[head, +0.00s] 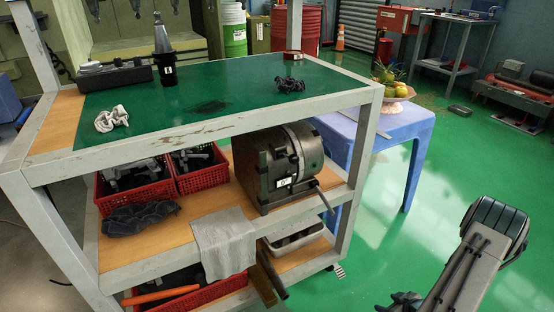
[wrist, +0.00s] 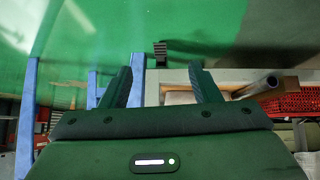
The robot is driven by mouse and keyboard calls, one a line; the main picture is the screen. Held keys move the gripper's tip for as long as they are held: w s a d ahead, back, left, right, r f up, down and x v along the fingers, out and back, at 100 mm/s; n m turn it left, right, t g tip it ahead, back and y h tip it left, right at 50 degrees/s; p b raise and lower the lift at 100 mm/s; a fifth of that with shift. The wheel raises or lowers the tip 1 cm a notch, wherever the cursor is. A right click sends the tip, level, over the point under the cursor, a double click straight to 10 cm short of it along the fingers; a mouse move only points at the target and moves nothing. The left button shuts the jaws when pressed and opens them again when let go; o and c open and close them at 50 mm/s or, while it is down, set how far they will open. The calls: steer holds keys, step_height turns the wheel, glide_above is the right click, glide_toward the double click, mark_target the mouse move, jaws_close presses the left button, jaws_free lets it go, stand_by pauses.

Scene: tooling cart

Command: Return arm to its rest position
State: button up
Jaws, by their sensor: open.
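My arm (head: 470,262) is at the lower right of the head view, over the green floor and to the right of the tooling cart (head: 205,133). My gripper (wrist: 163,82) shows in the wrist view with its two dark fingers spread apart. Nothing is held between them. Behind the fingers are the floor, parts of the cart and blue table legs. In the head view I cannot make out the fingertips clearly.
A blue table (head: 395,126) with a fruit bowl (head: 392,90) stands right of the cart. The cart carries a black tool holder (head: 165,62), a grey machine unit (head: 272,165), red baskets (head: 205,178) and rags. Open green floor (head: 455,150) lies to the right.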

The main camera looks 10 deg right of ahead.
steer(key=w+d+r+g+h+p, duration=0.1)
steer(key=w+r+h+p, duration=0.2)
steer(key=r, duration=0.9)
steer(key=w+r+g+p, duration=0.1)
steer(key=w+r+p, duration=0.4)
steer(key=r, duration=0.7)
steer(key=a+r+m+g+h+p, duration=0.1)
steer(key=a+r+p, duration=0.25)
steer(key=r, duration=0.55)
steer(key=a+r+m+h+p, duration=0.15)
steer(key=r+p, duration=0.25)
steer(key=r, duration=0.5)
steer(key=s+a+r+m+g+p, duration=0.1)
steer(key=s+a+r+p, duration=0.1)
steer(key=a+r+p, duration=0.6)
steer(key=s+a+r+p, duration=0.1)
steer(key=s+a+r, duration=0.25)
steer(key=r, duration=0.95)
steer(key=s+a+r+g+y+p, duration=0.1)
steer(key=s+a+r+y+p, duration=0.2)
steer(key=s+a+r+p, duration=0.5)
steer(key=s+a+r, duration=0.4)
steer(key=a+r, duration=0.2)
steer(key=shift+m, duration=0.35)
